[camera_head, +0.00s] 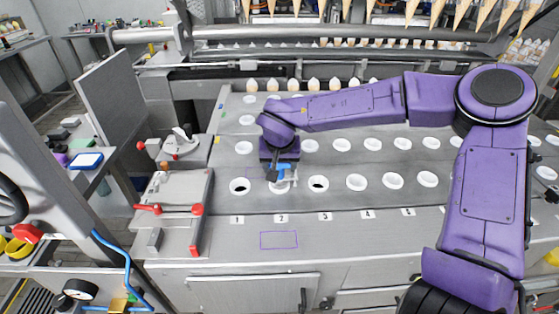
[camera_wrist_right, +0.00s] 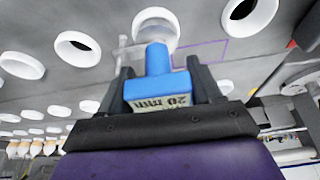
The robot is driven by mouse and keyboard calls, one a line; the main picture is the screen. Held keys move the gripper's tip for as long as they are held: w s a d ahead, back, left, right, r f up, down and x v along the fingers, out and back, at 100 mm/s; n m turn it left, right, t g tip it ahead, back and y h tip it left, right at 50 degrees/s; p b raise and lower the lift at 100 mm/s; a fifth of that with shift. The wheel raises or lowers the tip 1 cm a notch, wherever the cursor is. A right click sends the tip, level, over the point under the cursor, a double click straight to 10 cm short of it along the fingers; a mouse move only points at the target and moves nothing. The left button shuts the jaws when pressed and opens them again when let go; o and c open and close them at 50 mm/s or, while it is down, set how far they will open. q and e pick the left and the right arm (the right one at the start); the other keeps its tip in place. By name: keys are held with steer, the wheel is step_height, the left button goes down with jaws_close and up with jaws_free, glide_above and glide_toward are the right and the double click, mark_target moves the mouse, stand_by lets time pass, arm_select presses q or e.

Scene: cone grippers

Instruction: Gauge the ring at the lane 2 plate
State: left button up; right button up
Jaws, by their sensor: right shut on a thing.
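My right gripper (camera_head: 279,163) is over the lane 2 ring (camera_head: 283,188), behind the label 2 (camera_head: 281,219). It is shut on a blue gauge (camera_head: 282,174), held between both fingers (camera_wrist_right: 163,88). In the right wrist view the gauge (camera_wrist_right: 157,58) has a label reading 20 mm, and its narrow blue end points at the white ring (camera_wrist_right: 155,20). The end overlaps the ring's near edge there; I cannot tell whether it is inside or only above. A pale metal piece (camera_wrist_right: 125,47) shows beside the ring. My left gripper is not in view.
White rings stand in rows on the grey plate, with ring 1 (camera_head: 240,186) and ring 3 (camera_head: 318,184) close on either side. A purple outlined rectangle (camera_head: 278,240) lies in front. A fixture with red knobs (camera_head: 179,209) stands at left. Cones hang at the back.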

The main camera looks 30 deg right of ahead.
stand_by(0.3)
steer(key=o, duration=1.4)
steer(key=shift+r, duration=0.1)
steer(key=v, duration=1)
steer(key=shift+r, duration=0.2)
steer(key=shift+s, duration=0.1)
